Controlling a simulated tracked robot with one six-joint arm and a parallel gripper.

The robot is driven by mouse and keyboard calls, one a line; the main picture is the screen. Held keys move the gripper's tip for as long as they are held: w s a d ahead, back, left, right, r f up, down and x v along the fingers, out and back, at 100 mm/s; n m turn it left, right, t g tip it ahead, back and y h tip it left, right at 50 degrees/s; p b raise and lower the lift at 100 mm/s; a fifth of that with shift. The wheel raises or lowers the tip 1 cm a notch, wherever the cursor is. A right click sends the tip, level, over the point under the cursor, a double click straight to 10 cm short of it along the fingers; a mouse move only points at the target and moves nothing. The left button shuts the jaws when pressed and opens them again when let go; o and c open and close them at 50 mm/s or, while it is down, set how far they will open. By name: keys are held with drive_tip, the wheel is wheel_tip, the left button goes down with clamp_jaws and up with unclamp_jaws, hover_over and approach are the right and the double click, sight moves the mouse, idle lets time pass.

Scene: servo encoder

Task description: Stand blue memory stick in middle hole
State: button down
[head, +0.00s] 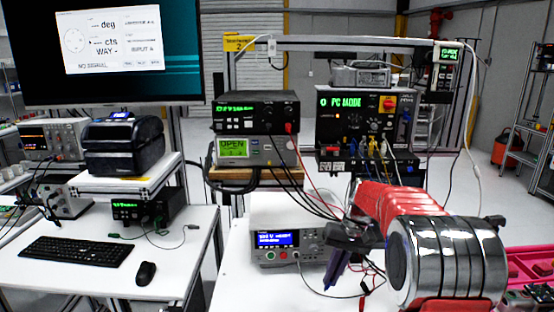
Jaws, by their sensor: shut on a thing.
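My gripper (350,262) is in the head view, right of centre, at the end of my red-and-silver arm. Its dark fingers point down in front of the white bench, just right of the bench meter. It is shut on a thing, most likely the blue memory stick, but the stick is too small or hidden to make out. I cannot make out the middle hole or its holder in this view.
A bench meter (286,242) with a blue display stands left of my gripper, with loose leads nearby. Stacked instruments (367,130) stand behind. A pink tray (526,262) lies at the far right. A keyboard (76,251) and mouse (145,273) lie on the left desk.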

drive_tip(key=s+f, duration=0.1)
drive_tip(key=f, duration=0.1)
drive_tip(key=s+f, duration=0.3)
drive_tip(key=f, duration=0.1)
drive_tip(key=shift+s+f, duration=0.15)
drive_tip(key=shift+s, duration=0.5)
drive_tip(key=shift+s, duration=0.15)
